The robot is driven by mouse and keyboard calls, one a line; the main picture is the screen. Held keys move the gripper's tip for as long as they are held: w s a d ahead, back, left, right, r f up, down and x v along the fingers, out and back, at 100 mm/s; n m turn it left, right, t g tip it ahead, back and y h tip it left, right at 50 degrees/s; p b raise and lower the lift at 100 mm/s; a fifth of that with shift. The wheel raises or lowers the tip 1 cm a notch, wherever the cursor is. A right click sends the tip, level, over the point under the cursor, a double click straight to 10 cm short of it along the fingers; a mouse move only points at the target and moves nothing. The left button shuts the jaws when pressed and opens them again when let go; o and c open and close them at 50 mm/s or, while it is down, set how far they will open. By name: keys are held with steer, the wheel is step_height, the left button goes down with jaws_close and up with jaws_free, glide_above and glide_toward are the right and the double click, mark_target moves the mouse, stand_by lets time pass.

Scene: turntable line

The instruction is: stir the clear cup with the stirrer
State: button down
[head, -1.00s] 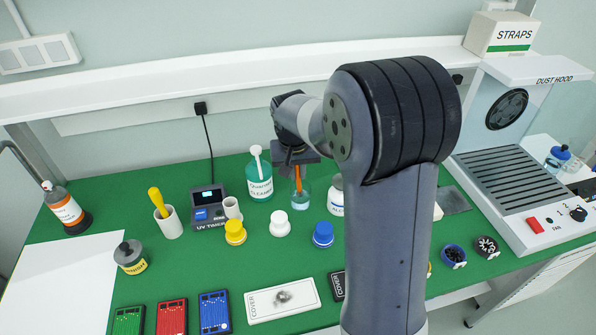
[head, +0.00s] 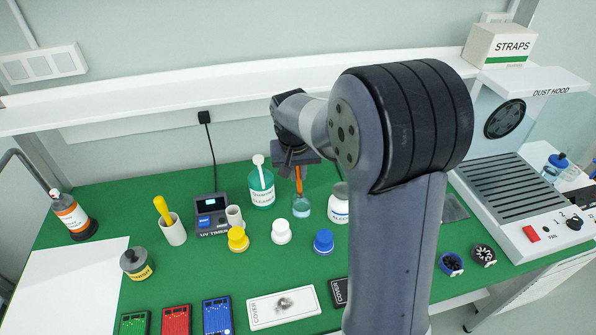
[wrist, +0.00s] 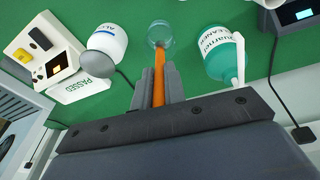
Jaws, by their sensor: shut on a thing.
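The clear cup (head: 303,208), with a bluish tint low in it, stands upright on the green bench top between the teal cleaner bottle and a white bottle. My gripper (head: 297,165) is above it, shut on the orange stirrer (head: 299,182), which points down towards the cup. In the wrist view the stirrer (wrist: 158,80) runs between both fingers and its far end meets the near rim of the cup (wrist: 160,30). I cannot tell whether the tip is inside the cup or just above it.
The teal cleaner bottle (head: 262,188) stands close left of the cup, and the white alcohol bottle (head: 339,205) close right. White (head: 281,232) and blue (head: 323,241) capped jars stand in front. A UV timer (head: 211,212) is further left. The dust hood (head: 530,200) fills the right.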

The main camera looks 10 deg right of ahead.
steer(key=shift+r, duration=0.15)
step_height(320, 180, up, 5)
steer(key=p, duration=0.4)
